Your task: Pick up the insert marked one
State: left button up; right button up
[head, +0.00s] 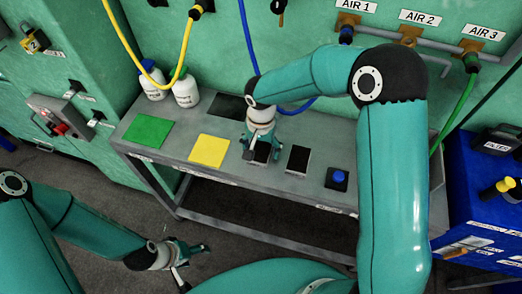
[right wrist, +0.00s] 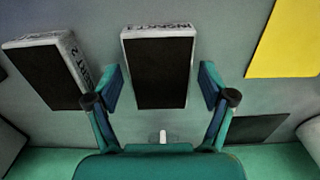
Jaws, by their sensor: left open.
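Two dark-topped inserts with pale edges lie on the grey bench. One insert (right wrist: 160,65) lies between my right gripper's fingers in the right wrist view; its edge lettering is upside down and its number is not clear. In the head view this insert (head: 263,152) is partly hidden by the gripper. The other insert (right wrist: 48,72) has an edge label ending in 2; it also shows in the head view (head: 298,159). My right gripper (right wrist: 160,88) is open, a finger on each side of the first insert with gaps. My left gripper (head: 194,266) is open and empty, low at the left.
The bench (head: 180,142) also carries a green square (head: 148,131), a yellow square (head: 209,150), a black square (head: 226,106), two white bottles (head: 186,91) and a blue knob on a black base (head: 337,179). Air hoses hang behind.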

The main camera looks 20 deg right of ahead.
jog(key=c, duration=1.2)
jog(key=shift+r, duration=0.1)
